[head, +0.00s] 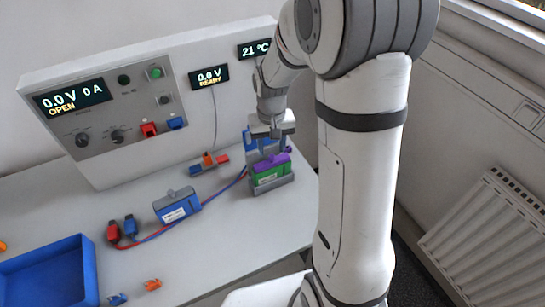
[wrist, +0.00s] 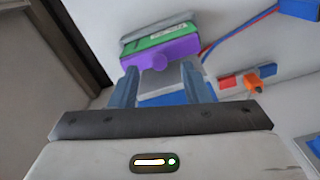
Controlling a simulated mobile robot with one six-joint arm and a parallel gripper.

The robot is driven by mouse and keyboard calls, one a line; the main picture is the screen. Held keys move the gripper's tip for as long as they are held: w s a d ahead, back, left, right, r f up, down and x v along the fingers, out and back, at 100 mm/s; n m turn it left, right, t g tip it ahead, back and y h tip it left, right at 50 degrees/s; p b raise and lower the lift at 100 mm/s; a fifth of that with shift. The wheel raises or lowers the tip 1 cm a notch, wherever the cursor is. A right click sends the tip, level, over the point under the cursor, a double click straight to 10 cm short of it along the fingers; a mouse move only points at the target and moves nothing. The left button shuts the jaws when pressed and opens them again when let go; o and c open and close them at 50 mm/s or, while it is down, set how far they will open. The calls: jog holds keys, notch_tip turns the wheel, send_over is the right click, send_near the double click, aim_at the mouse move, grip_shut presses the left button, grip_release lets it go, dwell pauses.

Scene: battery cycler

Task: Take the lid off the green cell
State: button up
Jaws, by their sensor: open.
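The green cell (head: 271,176) stands in a grey holder (head: 273,186) at the right end of the bench, with a purple lid (head: 270,163) on it. A grey-topped blue block (wrist: 172,86) shows between and below the fingers.
A blue cell (head: 176,207) with a grey lid lies left, with red and blue leads. Red and blue clips (head: 122,230), a small red-blue piece with an orange part (head: 208,162) and a blue tray (head: 45,275) share the bench. The cycler panel (head: 130,100) stands behind.

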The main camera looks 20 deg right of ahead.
aim_at(272, 156)
notch_tip(272, 156, down, 3)
jog(key=shift+f+p, duration=0.15)
jog(key=shift+p, duration=0.15)
grip_shut()
